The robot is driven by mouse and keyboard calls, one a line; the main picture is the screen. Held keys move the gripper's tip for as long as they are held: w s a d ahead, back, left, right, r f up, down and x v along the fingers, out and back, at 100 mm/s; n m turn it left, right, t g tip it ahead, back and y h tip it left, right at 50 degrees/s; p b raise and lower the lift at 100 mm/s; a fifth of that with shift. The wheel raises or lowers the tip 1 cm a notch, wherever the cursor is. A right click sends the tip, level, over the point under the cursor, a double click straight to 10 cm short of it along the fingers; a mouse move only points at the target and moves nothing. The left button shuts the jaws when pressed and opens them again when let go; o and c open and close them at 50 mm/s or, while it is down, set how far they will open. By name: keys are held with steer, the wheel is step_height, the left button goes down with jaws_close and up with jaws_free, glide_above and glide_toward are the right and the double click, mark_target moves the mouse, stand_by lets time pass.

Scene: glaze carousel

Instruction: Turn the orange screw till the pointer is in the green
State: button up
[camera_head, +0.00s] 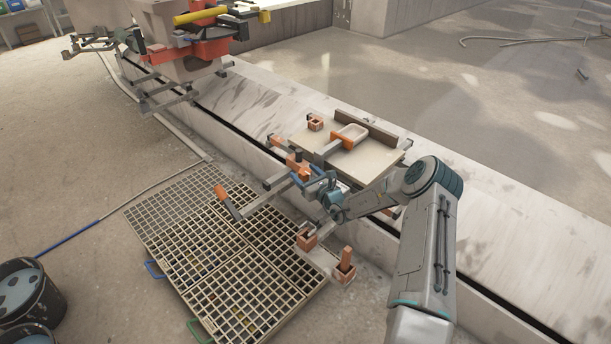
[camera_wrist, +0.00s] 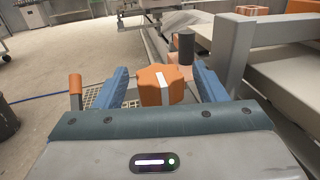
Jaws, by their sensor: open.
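The orange screw (camera_wrist: 158,85) shows in the wrist view as a lobed orange knob with a white stripe on it. It is in the space between the two blue fingers of my gripper (camera_wrist: 163,78), with a gap visible at least on its right side. In the head view my gripper (camera_head: 308,181) is at the near side of the table-like fixture, close to an orange part (camera_head: 298,164) that looks like the screw. My gripper is open and holds nothing. I cannot make out a pointer or a green zone in either view.
An orange-ended lever (camera_head: 226,201) sticks out left of my gripper and shows in the wrist view (camera_wrist: 75,86). Floor grating (camera_head: 205,250) lies below. Grey frame bars (camera_wrist: 232,50) stand close on the right.

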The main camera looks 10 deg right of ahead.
steer(key=c, duration=1)
steer(key=shift+r+m+h+p, duration=0.1)
steer(key=shift+m+h+p, duration=0.25)
steer(key=shift+p, duration=0.25)
